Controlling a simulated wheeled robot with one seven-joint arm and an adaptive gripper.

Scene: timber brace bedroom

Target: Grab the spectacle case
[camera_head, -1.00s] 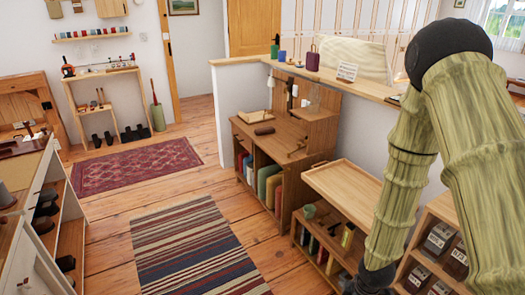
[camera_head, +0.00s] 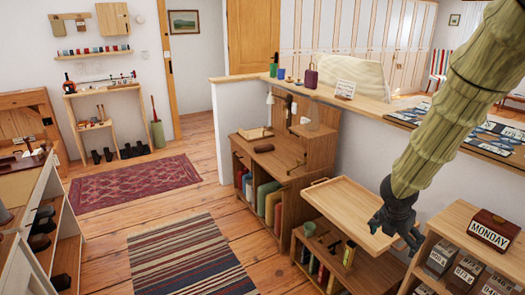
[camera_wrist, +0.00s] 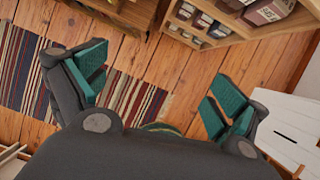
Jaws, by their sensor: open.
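A small dark oblong object (camera_head: 263,148) lies on the wooden desk in the middle of the head view. It may be the spectacle case, but it is too small to be sure. My gripper (camera_head: 408,238) is at the right, in front of the tray-topped low shelf and well apart from the desk. In the wrist view my gripper (camera_wrist: 155,92) is open and empty, its teal finger pads wide apart above the floor. The dark object does not show in the wrist view.
A wooden tray (camera_head: 345,205) tops the low shelf beside my gripper. A box marked MONDAY (camera_head: 493,229) stands on the unit at right. A ledge (camera_head: 350,105) runs behind the desk. The striped rug (camera_head: 190,255) and floor in front are clear.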

